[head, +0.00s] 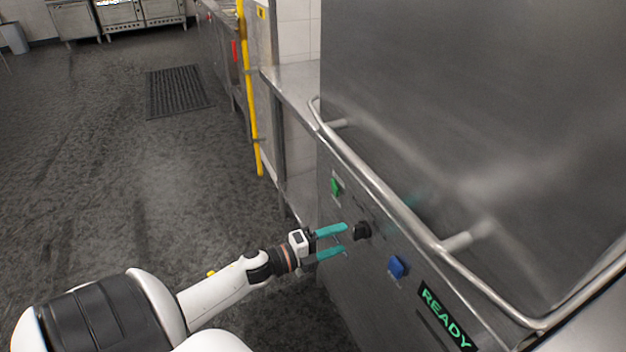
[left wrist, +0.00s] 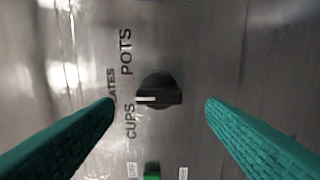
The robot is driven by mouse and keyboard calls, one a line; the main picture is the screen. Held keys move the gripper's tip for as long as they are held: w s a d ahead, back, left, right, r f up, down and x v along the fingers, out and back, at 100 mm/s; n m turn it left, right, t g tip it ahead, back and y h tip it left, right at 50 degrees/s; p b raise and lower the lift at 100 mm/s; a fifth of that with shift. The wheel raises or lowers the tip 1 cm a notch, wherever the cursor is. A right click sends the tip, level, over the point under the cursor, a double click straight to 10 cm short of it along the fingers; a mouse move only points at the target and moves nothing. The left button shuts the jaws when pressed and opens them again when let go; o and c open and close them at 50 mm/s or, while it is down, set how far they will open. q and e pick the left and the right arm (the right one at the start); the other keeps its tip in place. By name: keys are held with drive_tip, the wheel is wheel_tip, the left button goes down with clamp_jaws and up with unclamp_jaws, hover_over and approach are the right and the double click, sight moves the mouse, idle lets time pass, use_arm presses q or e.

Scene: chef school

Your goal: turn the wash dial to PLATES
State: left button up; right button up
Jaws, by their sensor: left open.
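The black wash dial (head: 362,231) is on the steel front panel of the machine. It also shows in the left wrist view (left wrist: 165,92), where its white mark points left, near the lower part of the PLATES label (left wrist: 111,85). The POTS label (left wrist: 126,52) is above that and the CUPS label (left wrist: 130,120) below. The start of PLATES is hidden by a finger. My left gripper (head: 340,241) is open in front of the dial, its teal fingers to either side in the wrist view, with no visible contact. My right gripper is not in view.
A green button (head: 336,187) and a blue button (head: 397,267) flank the dial. A READY display (head: 445,315) is lower right. A steel bar handle (head: 385,195) runs above the panel. A yellow pole (head: 250,95) stands further back.

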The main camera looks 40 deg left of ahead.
use_arm(q)
drive_tip(key=v, duration=0.7)
drive_tip(key=shift+s, duration=0.2)
drive_tip(key=shift+a, duration=0.1)
